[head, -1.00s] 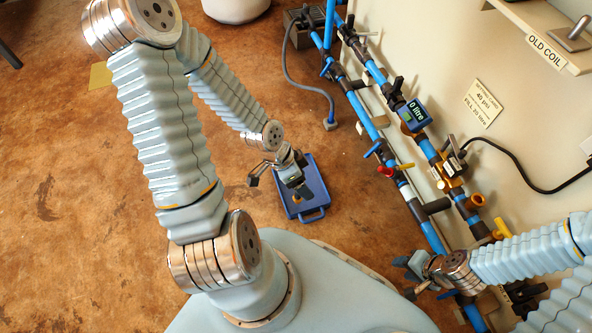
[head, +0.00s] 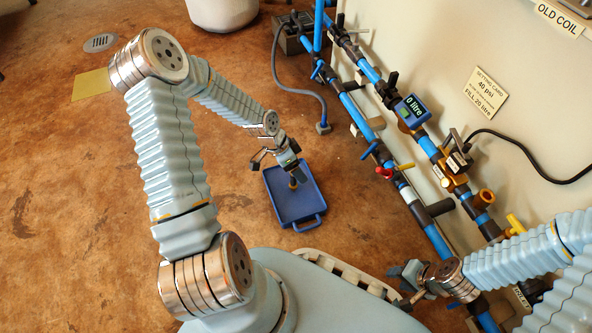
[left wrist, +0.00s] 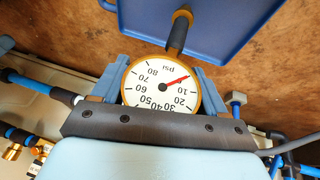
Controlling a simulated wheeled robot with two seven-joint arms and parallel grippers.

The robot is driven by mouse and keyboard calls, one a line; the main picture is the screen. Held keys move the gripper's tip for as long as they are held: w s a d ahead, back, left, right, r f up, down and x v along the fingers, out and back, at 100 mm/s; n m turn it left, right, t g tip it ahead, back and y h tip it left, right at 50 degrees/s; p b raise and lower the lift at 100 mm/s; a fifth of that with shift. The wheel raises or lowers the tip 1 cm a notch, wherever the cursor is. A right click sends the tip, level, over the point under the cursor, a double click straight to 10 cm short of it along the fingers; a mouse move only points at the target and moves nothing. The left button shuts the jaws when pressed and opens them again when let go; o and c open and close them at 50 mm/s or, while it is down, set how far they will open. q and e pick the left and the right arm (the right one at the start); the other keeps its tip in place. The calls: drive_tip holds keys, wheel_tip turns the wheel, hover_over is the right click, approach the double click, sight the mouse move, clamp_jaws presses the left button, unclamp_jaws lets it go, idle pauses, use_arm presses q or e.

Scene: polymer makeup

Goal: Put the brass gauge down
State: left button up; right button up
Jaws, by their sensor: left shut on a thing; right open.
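The brass gauge shows in the left wrist view (left wrist: 162,86) with its white psi dial, red needle and dark stem with a brass end. My left gripper (head: 287,163) is shut on it, its blue fingers at both sides of the dial (left wrist: 160,88). In the head view only the gauge's brass end (head: 293,184) shows clearly, over the blue tray (head: 304,207). The tray's bare floor shows beyond the stem in the left wrist view (left wrist: 225,25). I cannot tell whether the stem touches the tray. My right gripper (head: 402,286) is open and empty beside the pipes.
Blue pipes with valves and a litre meter (head: 412,111) run along the cream panel at right. A grey hose (head: 308,95) ends on the floor behind the tray. A yellow floor patch (head: 91,83) and drain (head: 101,42) lie far left. Floor left of the tray is clear.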

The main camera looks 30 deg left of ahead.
use_arm(q)
drive_tip(key=shift+f, duration=0.4)
drive_tip(key=o, duration=1.1)
drive_tip(key=shift+o, duration=0.2)
drive_tip(key=p+v, duration=0.4)
drive_tip(key=v, duration=0.8)
drive_tip(key=shift+r, duration=0.1)
